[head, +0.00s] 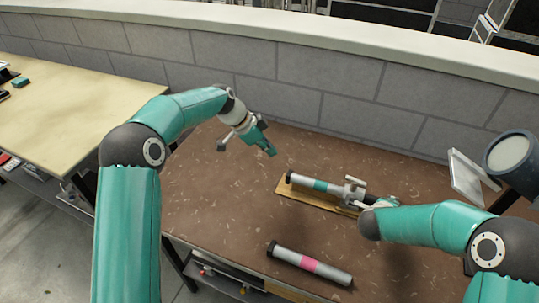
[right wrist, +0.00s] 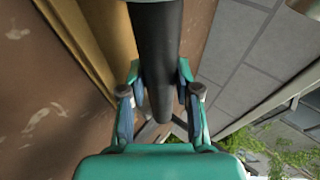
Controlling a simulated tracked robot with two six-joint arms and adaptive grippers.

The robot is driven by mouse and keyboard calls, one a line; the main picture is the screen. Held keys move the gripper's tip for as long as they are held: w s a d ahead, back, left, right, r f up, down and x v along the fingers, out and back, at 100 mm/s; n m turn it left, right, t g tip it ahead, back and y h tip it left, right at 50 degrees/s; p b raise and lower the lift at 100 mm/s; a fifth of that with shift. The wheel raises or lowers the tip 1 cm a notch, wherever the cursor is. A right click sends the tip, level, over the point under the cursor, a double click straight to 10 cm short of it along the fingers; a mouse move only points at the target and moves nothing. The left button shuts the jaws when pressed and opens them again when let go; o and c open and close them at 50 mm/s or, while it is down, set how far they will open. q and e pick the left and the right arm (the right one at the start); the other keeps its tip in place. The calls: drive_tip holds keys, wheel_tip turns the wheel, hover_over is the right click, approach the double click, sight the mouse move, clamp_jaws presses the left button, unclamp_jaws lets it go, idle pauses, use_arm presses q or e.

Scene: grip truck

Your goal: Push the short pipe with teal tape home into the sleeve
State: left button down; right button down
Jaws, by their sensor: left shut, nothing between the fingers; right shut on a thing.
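The short silver pipe with teal tape (head: 320,185) lies along a wooden board (head: 290,192) on the brown table, with a black end at its left. My right gripper (head: 355,191) is at its right end. In the right wrist view, the right gripper (right wrist: 160,98) is shut on a dark cylinder (right wrist: 155,45) whose rounded end lies between the fingers. I cannot tell whether this dark part is the sleeve or part of the pipe; the joint is not clear. My left gripper (head: 262,143) is shut and empty, above the table behind and left of the pipe.
A second silver pipe with pink tape (head: 310,265) lies at the table's front. A grey block wall (head: 290,95) runs along the back. A white panel (head: 468,180) stands at the right. Another table (head: 75,100) is at the left. The brown table's left part is clear.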

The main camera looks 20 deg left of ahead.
drive_tip(key=shift+a+f, duration=0.1)
drive_tip(key=shift+c, duration=2.4)
unclamp_jaws()
drive_tip(key=shift+s, duration=0.1)
drive_tip(key=shift+p+v, duration=0.55)
drive_tip(key=shift+v, duration=1.9)
drive_tip(key=s+a+r+p, duration=0.1)
drive_tip(key=s+r+p, duration=0.2)
drive_tip(key=r, duration=0.4)
drive_tip(key=shift+s+a+p, duration=0.2)
drive_tip(key=shift+s+p, duration=0.1)
drive_tip(key=shift+p, duration=0.4)
drive_tip(key=shift+r, duration=0.1)
